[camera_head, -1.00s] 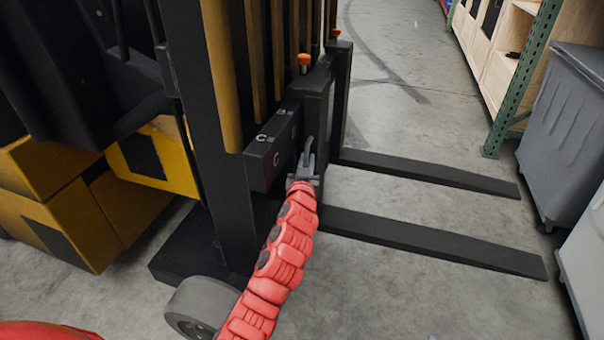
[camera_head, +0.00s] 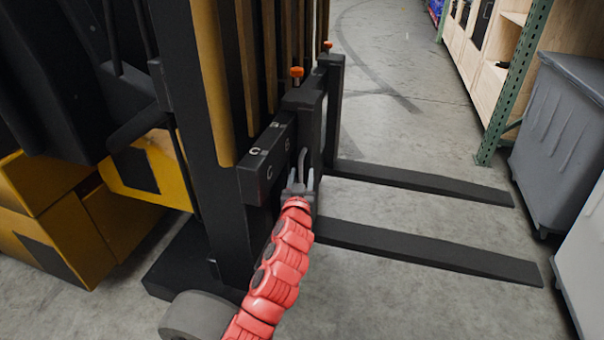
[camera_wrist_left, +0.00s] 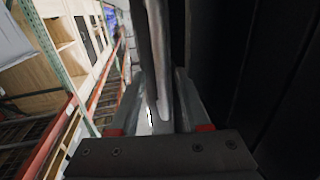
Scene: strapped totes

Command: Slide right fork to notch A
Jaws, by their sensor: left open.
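The near fork (camera_head: 430,249), on the truck's right side, lies low and points right. Its black upright shank (camera_head: 303,125) hangs on the carriage bar (camera_head: 265,160), with an orange-topped pin (camera_head: 297,72) above. The bar carries letters C and B; I see no A. A curved grey handle (camera_head: 304,160) stands at the shank. My left gripper (camera_head: 300,187) is open at this handle, with a finger on each side. In the left wrist view a grey bar (camera_wrist_left: 158,60) rises between the fingers; contact is unclear. My right gripper is out of view.
The far fork (camera_head: 430,182) lies parallel beyond the near one. The mast (camera_head: 215,150) and a wheel (camera_head: 200,318) stand left. A grey bin (camera_head: 560,140) and a green rack post (camera_head: 512,85) stand right. Bare floor lies between the forks.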

